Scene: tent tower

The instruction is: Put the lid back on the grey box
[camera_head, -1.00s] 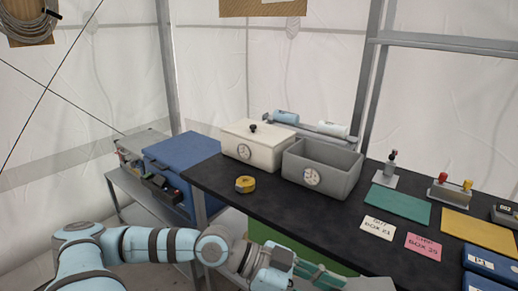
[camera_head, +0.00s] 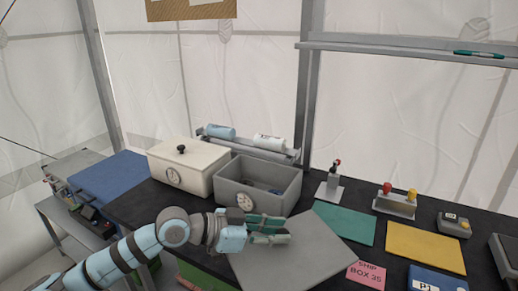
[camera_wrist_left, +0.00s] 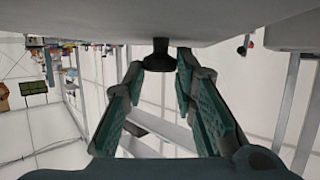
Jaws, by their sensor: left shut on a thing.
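The grey box (camera_head: 226,193) stands open on the black table, with a round dial on its front and some dark items inside. The grey lid (camera_head: 305,258) is a flat panel in front of the box, over the table's front part, apart from the box opening. My left gripper (camera_head: 285,230) is at the lid's left part. The left wrist view shows its fingers shut around the lid's dark knob (camera_wrist_left: 158,56), with the lid (camera_wrist_left: 110,22) along the top of the picture. My right gripper is not in view.
A cream box (camera_head: 190,175) with its own lid and black knob stands left of the grey box. A rack with bottles (camera_head: 270,142) is behind. A green mat (camera_head: 345,222), a yellow mat (camera_head: 425,247) and a pink card (camera_head: 367,275) lie to the right.

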